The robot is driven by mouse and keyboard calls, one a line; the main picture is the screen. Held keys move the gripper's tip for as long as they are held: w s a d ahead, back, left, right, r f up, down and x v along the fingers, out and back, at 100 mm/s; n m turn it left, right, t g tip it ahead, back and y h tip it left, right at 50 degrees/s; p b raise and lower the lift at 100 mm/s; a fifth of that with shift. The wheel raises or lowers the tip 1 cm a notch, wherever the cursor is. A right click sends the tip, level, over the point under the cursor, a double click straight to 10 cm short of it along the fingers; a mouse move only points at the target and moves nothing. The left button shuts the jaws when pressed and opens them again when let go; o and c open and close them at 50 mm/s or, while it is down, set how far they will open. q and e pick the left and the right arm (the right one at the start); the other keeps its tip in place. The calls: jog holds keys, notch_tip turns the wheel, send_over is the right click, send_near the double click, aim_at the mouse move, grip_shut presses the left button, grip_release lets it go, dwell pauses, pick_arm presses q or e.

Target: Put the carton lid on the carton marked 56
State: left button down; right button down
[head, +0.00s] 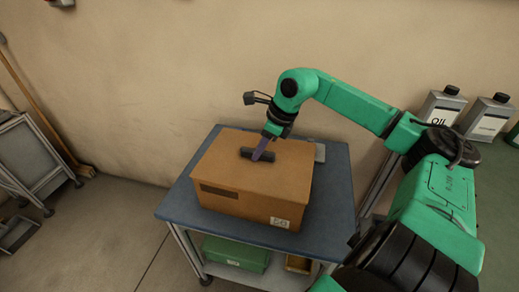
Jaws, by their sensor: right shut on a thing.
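The brown carton (245,206) stands upright on the blue top of a cart. A white label at the lower right of its front bears a number too small to read surely. The brown carton lid (220,163) covers the top of the carton, and I see no clear gap between them. A dark handle (247,154) sits in the middle of the lid. The far side of the carton is hidden. My left gripper is out of view.
The blue cart top (332,200) has free room right of the carton. A green box (235,254) is on the lower shelf. Grey oil cans (442,105) stand at the right, a grey trolley (27,155) at the left.

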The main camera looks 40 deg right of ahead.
jog(key=c, duration=0.7)
grip_release()
jog(key=shift+o, duration=0.2)
jog(key=shift+s+r+b, duration=0.1)
jog(key=shift+r+b, duration=0.15)
jog(key=shift+b, duration=0.05)
jog(key=b+v, duration=0.1)
jog(key=v, duration=0.1)
jog(key=shift+s+d+r+b, duration=0.15)
jog(key=shift+r+b, duration=0.2)
jog(key=shift+r, duration=0.05)
jog(key=v, duration=1.1)
jog(key=shift+r, duration=0.15)
